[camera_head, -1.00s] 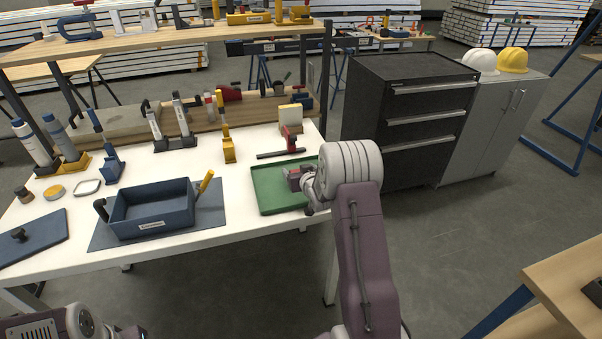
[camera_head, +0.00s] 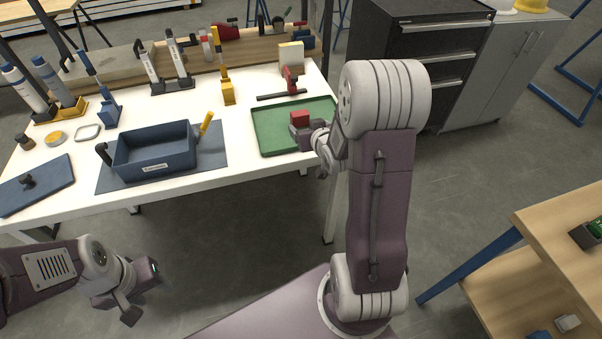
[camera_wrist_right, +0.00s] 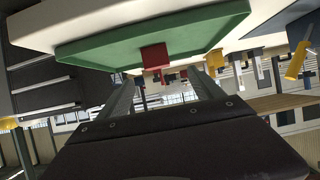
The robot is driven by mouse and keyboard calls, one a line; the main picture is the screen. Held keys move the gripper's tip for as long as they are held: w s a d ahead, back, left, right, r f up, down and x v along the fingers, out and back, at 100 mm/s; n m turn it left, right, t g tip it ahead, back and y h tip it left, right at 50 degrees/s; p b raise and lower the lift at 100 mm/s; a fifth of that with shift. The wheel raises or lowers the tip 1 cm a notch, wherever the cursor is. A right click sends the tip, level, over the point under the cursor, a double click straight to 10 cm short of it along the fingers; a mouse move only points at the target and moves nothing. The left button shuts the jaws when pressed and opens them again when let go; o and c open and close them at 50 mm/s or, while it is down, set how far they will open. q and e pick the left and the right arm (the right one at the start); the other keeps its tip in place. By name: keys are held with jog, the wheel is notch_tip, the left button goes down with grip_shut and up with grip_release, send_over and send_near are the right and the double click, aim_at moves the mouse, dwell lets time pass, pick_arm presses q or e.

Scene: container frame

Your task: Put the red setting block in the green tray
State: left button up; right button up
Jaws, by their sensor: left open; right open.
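The green tray (camera_head: 267,137) lies on the right end of the white table. The red setting block (camera_head: 299,118) shows over the tray in the head view, just beyond my right gripper (camera_head: 301,131). In the right wrist view the red block (camera_wrist_right: 154,57) appears against the green tray (camera_wrist_right: 105,48), ahead of my open fingers (camera_wrist_right: 163,80) with no finger closed on it. It seems to rest in the tray, but its underside is hidden. My left gripper (camera_head: 143,290) is open and empty, low in front of the table.
A blue bin (camera_head: 155,155) stands left of the tray on a dark mat. A red stand (camera_head: 290,82) is just behind the tray, and a yellow clamp (camera_head: 228,92) left of it. A dark drawer cabinet (camera_head: 440,50) stands to the right.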

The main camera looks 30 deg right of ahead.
jog(key=s+a+f+n+g+y, duration=0.15)
jog(key=s+a+f+g, duration=0.25)
jog(key=s+a+g, duration=0.5)
jog(key=s+a+f+n+g+y, duration=0.1)
jog(key=s+a+f+g+y, duration=0.15)
jog(key=s+a, duration=0.75)
notch_tip(320, 180, up, 10)
jog(key=s+d+h+p, duration=0.1)
jog(key=s+d+p, duration=0.1)
jog(key=p, duration=0.8)
jog(key=shift+s+d+f, duration=0.15)
jog(key=shift+s+d, duration=0.05)
jog(key=shift+d, duration=0.15)
